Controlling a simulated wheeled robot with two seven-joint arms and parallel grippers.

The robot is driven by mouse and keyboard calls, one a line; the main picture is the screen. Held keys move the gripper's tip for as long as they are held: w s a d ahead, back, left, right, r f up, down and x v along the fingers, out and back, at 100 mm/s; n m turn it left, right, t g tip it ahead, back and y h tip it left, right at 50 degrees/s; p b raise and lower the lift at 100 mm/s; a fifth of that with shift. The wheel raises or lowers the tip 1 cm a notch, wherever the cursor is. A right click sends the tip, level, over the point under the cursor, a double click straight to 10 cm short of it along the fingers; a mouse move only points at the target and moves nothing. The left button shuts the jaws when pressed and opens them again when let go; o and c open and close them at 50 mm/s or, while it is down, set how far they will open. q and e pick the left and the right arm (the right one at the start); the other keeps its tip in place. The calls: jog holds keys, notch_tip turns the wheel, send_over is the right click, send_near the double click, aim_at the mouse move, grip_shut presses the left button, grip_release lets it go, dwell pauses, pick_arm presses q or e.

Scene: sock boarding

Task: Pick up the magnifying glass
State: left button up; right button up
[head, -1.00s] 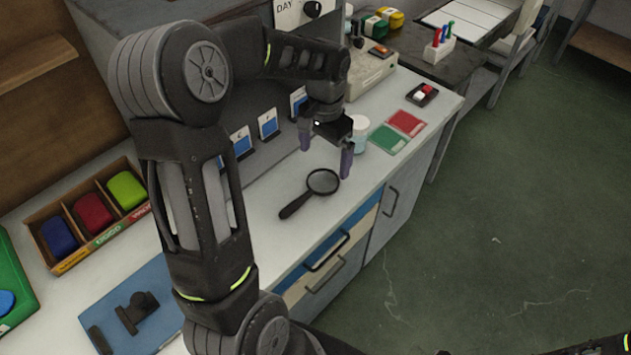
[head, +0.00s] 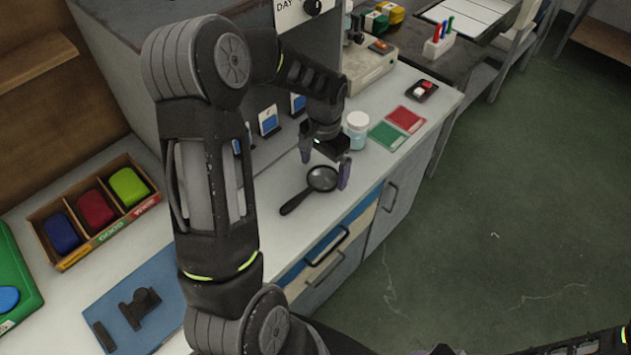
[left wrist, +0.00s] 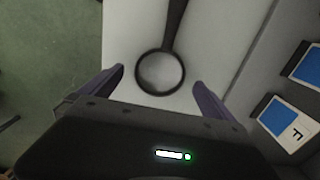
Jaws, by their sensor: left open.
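The black magnifying glass (head: 311,187) lies flat on the white countertop, its round lens at the upper right and its handle toward the lower left. In the left wrist view its lens (left wrist: 160,72) sits between and just ahead of the fingertips, with the handle running up and away. My left gripper (head: 325,168) is open above the lens end, one finger to each side of it. It also shows in the left wrist view (left wrist: 160,80), with nothing held between its fingers. My right gripper is not clearly visible; only dark parts show at the bottom right.
A white-lidded jar (head: 356,130) stands close behind my left gripper. Red (head: 405,119) and green (head: 387,136) cards lie beyond it. Blue-and-white cards (left wrist: 290,118) stand along the cabinet. A wooden box (head: 98,210) with coloured blocks and a blue mat (head: 150,310) are at left.

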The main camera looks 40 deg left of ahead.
pick_arm(q)
jog(key=shift+f, duration=0.9)
jog(key=c, duration=1.5)
